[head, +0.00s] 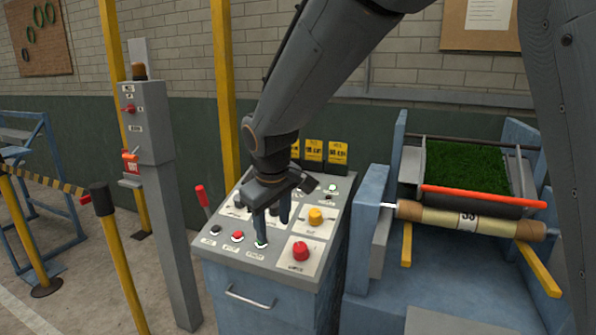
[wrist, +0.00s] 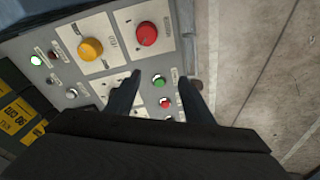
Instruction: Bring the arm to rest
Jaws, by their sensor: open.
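My gripper (head: 273,231) is over the sloped top of a grey control console (head: 226,261), in the head view. Its two fingers are apart, pointing down at the panel, with nothing seen between them but panel. In the wrist view my gripper (wrist: 159,78) has a green button (wrist: 158,80) and a red button (wrist: 165,102) showing between its fingers. I cannot tell whether the fingertips touch the panel. A yellow-orange knob (head: 316,216) and a large red button (head: 300,251) are right of the fingers in the head view. My arm hides part of the panel.
A red-handled lever (head: 201,196) rises at the console's left edge. A grey post (head: 165,200) and yellow posts (head: 118,255) stand further left. Right of the console is a blue machine (head: 372,207) with a roll (head: 470,220) and a turf piece (head: 465,168). Yellow labels (head: 337,153) stand behind.

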